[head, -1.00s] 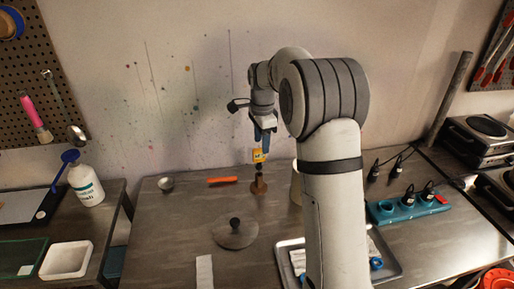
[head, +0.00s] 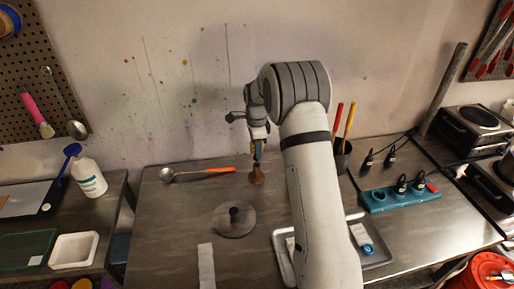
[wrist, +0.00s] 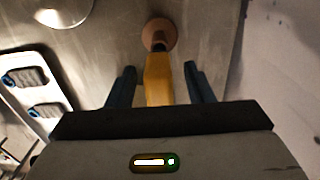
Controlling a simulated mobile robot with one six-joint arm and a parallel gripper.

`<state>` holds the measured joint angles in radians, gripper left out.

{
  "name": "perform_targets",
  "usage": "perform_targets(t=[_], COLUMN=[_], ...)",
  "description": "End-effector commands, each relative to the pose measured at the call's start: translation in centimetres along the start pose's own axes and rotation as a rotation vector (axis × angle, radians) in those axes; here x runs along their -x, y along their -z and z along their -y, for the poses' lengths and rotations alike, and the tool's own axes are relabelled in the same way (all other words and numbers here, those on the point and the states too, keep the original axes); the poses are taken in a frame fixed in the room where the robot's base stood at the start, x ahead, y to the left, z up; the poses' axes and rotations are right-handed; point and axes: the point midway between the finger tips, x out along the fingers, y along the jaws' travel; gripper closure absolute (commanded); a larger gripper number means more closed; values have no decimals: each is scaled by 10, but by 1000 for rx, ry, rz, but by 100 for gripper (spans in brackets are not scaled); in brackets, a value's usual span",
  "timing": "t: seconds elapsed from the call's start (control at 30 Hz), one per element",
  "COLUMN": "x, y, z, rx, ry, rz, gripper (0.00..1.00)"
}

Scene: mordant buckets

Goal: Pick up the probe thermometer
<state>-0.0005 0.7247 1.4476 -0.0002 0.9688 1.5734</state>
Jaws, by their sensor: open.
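The probe thermometer (wrist: 158,82) shows in the wrist view as a yellow body standing in a small brown round stand (wrist: 159,33). My gripper (wrist: 158,72) is open, with one dark blue finger on each side of the yellow body and a visible gap on both sides. In the head view my gripper (head: 258,153) is just above the brown stand (head: 257,176) and hides most of the thermometer. The thermometer's lower end is hidden in the stand.
A ladle with an orange handle (head: 220,170) lies left of the stand. A round lid (head: 234,219) lies in front. A dark cup (head: 341,156) with red and yellow handled tools, a tray (head: 375,258) and a blue power strip (head: 400,197) are to the right.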

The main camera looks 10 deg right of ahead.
Motion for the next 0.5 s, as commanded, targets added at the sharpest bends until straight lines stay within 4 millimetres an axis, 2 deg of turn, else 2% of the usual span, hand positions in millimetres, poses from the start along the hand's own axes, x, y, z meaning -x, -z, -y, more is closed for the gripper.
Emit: perform_targets(t=[0.17, 0.5], x=[0, 0], y=[0, -1], z=[0, 0], rx=[1, 2], ry=[0, 0], rz=[0, 0], gripper=[54, 82])
